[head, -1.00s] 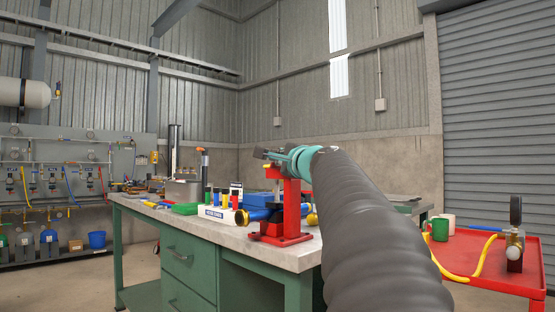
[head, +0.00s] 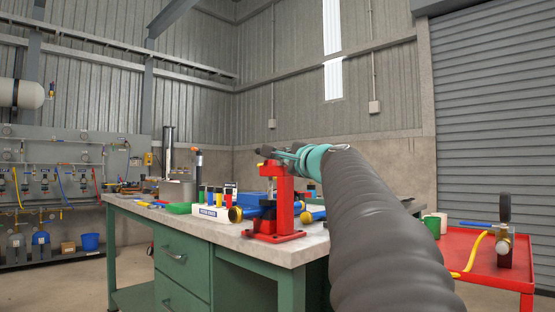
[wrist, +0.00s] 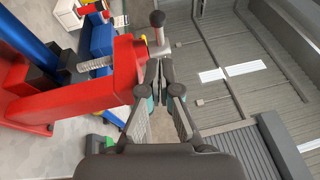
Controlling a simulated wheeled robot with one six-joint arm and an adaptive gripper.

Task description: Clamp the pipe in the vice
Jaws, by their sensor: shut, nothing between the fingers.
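The red vice (head: 282,203) stands upright on the workbench near its front edge. A blue pipe with a brass end (head: 236,214) lies at the vice's opening, and its blue length also shows right of the vice (head: 314,216). In the wrist view the red vice frame (wrist: 128,70) is close on the left, with its threaded screw (wrist: 97,63) and a blue pipe part (wrist: 38,38) beyond it. A handle with a dark round knob (wrist: 157,18) stands just past my fingertips. My gripper (head: 268,152) is shut and empty at the top of the vice; whether it touches the handle is unclear.
A red cart (head: 485,265) with a gauge fitting and yellow hose stands on the right. My arm hides part of the bench.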

